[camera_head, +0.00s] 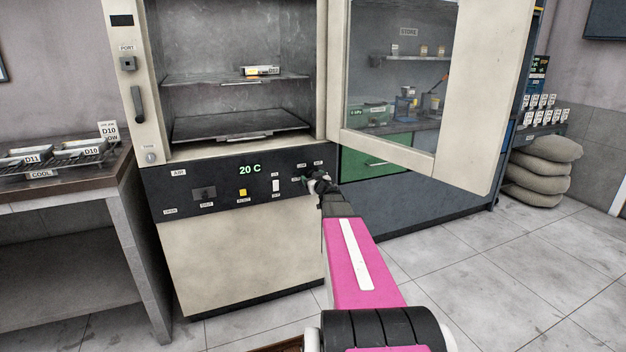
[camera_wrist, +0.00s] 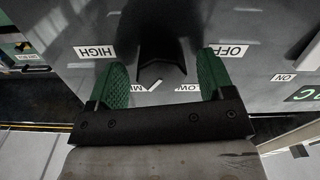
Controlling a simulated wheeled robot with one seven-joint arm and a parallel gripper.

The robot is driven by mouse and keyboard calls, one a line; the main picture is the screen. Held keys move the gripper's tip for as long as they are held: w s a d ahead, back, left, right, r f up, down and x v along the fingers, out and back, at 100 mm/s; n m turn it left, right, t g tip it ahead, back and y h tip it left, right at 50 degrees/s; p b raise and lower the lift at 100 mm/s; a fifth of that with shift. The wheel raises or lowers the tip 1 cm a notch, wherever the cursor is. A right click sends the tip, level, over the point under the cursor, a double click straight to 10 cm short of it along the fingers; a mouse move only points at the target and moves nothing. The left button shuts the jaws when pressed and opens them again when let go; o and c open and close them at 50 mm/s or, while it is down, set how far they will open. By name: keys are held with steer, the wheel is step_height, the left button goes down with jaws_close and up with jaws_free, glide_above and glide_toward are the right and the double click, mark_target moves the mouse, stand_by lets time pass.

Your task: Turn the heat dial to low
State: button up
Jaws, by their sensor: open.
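The heat dial (camera_wrist: 155,45) is a dark knob at the top middle of the wrist view, on a grey panel. The labels HIGH (camera_wrist: 95,51), OFF (camera_wrist: 225,51) and LOW (camera_wrist: 188,87) show around it; another label starting with M is partly hidden. The knob's lower end comes down between the M label and LOW. My gripper (camera_wrist: 162,82) is open, with green finger pads on both sides of the knob and visible gaps to it. In the head view my gripper (camera_head: 316,183) is at the right end of the black control panel (camera_head: 225,193) and hides the dial.
The display (camera_head: 250,169) reads 20 C.

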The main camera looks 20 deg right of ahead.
steer(key=c, duration=0.9)
steer(key=shift+n, duration=0.4)
steer(key=n, duration=1.3)
steer(key=shift+d+r, duration=0.15)
steer(key=shift+d, duration=0.05)
steer(key=o, duration=0.9)
